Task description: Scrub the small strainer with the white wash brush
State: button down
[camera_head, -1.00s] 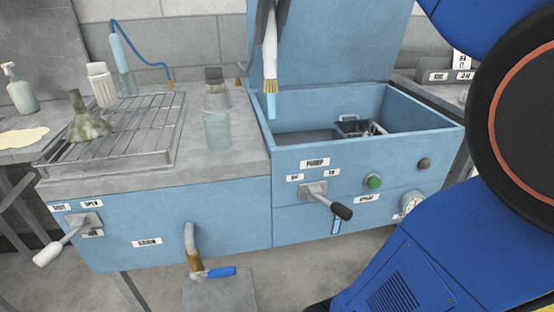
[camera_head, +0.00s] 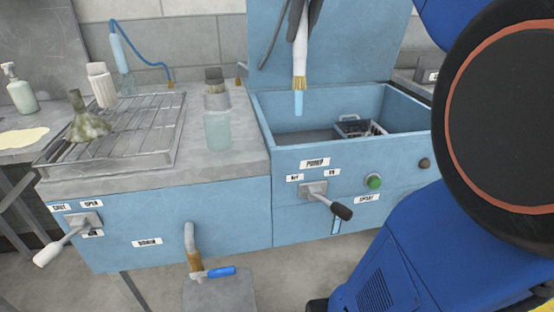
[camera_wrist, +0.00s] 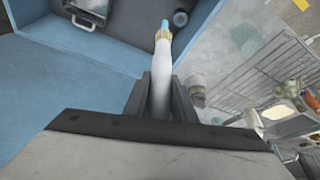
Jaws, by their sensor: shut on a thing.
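The white wash brush (camera_head: 300,45) has a white handle, a tan band and a pale blue end. My gripper (camera_head: 307,10) is shut on its handle, and the brush hangs with its end pointing down over the blue basin (camera_head: 350,152). In the wrist view the brush (camera_wrist: 161,62) runs forward from between my gripper's dark fingers (camera_wrist: 160,95).
A wire rack (camera_head: 150,125) on the left counter holds a mossy funnel (camera_head: 80,122). A clear jar (camera_head: 217,130) stands by the basin's left wall. The raised blue lid (camera_head: 355,55) stands behind the basin. A lever (camera_head: 328,200) and green button (camera_head: 374,181) are on the front.

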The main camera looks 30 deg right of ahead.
jog(key=s+d, duration=0.4)
jog(key=d, duration=0.7)
jog(key=s+d, duration=0.4)
jog(key=d, duration=0.7)
jog(key=shift+s, duration=0.15)
dwell(0.4)
jog(key=shift+d, duration=0.1)
dwell(0.3)
